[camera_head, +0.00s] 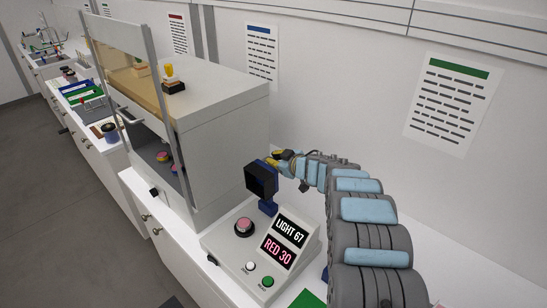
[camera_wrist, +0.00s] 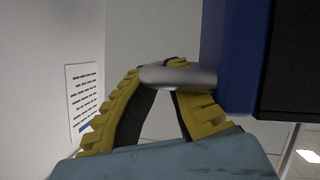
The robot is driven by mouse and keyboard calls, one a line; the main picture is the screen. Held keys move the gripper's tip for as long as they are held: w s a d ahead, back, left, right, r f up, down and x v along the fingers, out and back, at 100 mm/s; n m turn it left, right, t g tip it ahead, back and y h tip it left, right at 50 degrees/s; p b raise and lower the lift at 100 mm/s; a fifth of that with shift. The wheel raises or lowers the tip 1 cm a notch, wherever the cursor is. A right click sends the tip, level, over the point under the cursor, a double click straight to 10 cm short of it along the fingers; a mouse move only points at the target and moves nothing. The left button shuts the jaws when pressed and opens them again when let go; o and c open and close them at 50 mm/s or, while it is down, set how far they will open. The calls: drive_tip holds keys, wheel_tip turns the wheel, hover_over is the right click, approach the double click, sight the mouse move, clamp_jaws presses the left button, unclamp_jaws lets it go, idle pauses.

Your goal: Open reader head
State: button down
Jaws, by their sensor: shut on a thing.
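The reader head (camera_head: 261,178) is a dark block with a blue edge. It stands raised on a blue mount (camera_head: 268,207) at the back of the grey reader (camera_head: 222,247), clear of the pink-topped item (camera_head: 244,225) in front of it. My gripper (camera_head: 276,159) reaches in from the right and meets the head at its upper back side. In the wrist view its yellow fingers (camera_wrist: 172,72) are closed on a rounded silver handle (camera_wrist: 190,77) that joins the blue side of the head (camera_wrist: 233,55). The far side of the handle is hidden.
The reader's displays (camera_head: 284,241) read LIGHT 67 and RED 30, with a white button (camera_head: 250,266) and a green button (camera_head: 267,282) below. A glass-fronted cabinet (camera_head: 225,130) stands close on the left. The wall is close behind my arm.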

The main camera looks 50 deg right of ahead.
drive_tip(key=shift+s+a+f, duration=0.1)
drive_tip(key=shift+a+f, duration=0.05)
drive_tip(key=shift+f, duration=0.35)
drive_tip(key=shift+a+f, duration=0.15)
drive_tip(key=shift+f, duration=0.35)
drive_tip(key=c, duration=1.4)
unclamp_jaws()
drive_tip(key=shift+o, duration=0.2)
drive_tip(key=shift+a, duration=0.1)
drive_tip(key=r, duration=0.9)
drive_tip(key=shift+d+r, duration=0.2)
drive_tip(key=shift+d, duration=0.1)
drive_tip(key=shift+d+r, duration=0.2)
drive_tip(key=shift+r, duration=1.1)
